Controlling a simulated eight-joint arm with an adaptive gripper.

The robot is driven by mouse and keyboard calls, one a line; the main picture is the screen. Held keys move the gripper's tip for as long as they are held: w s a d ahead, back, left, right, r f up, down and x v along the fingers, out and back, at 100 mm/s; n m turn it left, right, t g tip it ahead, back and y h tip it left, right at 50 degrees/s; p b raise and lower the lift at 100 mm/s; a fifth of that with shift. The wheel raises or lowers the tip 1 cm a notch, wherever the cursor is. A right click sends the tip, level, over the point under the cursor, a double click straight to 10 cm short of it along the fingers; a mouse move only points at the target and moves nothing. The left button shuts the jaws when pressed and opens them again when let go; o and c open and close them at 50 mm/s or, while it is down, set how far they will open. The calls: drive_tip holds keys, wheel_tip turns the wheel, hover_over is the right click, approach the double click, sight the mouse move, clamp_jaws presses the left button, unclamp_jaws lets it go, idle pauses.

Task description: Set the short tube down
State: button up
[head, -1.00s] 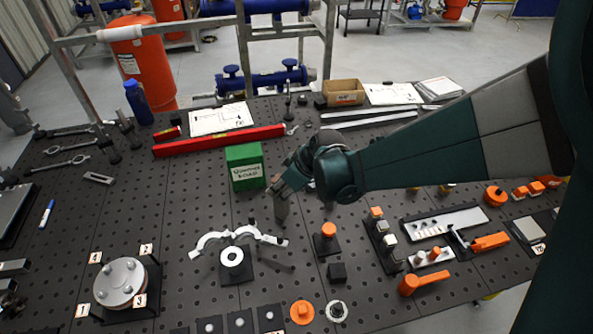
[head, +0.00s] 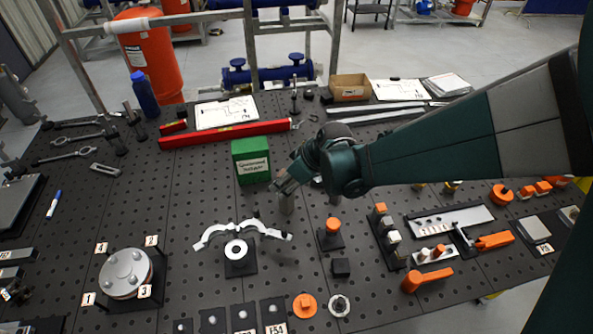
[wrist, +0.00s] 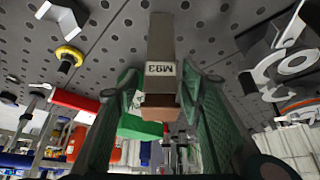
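The short tube (wrist: 160,45) is a grey piece with an M93 label and a brown end face towards the wrist camera. In the head view the short tube (head: 286,204) looks upright on the dark perforated table (head: 195,190), in front of the green box. My gripper (wrist: 163,85) has one green finger on each side of it. A narrow gap shows between the tube and each finger, so the gripper looks open around it. In the head view my gripper (head: 284,186) is just above the tube, and its fingers hide the tube's top.
The green box (head: 251,161) stands close behind my gripper. A white curved bracket (head: 263,229) and a ringed block (head: 237,250) lie in front. An orange-topped post (head: 332,232) stands to the right, and a red level (head: 225,134) lies behind.

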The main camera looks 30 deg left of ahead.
drive_tip(key=v, duration=1.1)
drive_tip(key=shift+r, duration=0.2)
drive_tip(key=shift+d, duration=0.1)
idle(0.5)
drive_tip(key=w+d+r+m+t+h, duration=0.1)
drive_tip(key=d+r+m, duration=0.2)
drive_tip(key=d, duration=0.7)
drive_tip(key=w+d+r+m+t, duration=0.1)
drive_tip(key=d+r+m+t, duration=0.15)
drive_tip(key=d, duration=0.85)
drive_tip(key=w+d+r+m+t+h, duration=0.1)
drive_tip(key=w+d+r+m, duration=0.2)
drive_tip(key=d, duration=0.7)
drive_tip(key=s+d+m+t+h, duration=0.1)
drive_tip(key=s+d+m, duration=0.3)
drive_tip(key=d, duration=0.8)
drive_tip(key=s+d+m+t+h, duration=0.1)
drive_tip(key=s+d+m+h, duration=0.2)
drive_tip(key=d, duration=0.9)
drive_tip(key=s+m, duration=0.2)
drive_tip(key=s, duration=0.2)
drive_tip(key=shift+s+d+r+t, duration=0.2)
drive_tip(key=shift+d+r+t, duration=0.15)
drive_tip(key=shift+m, duration=0.25)
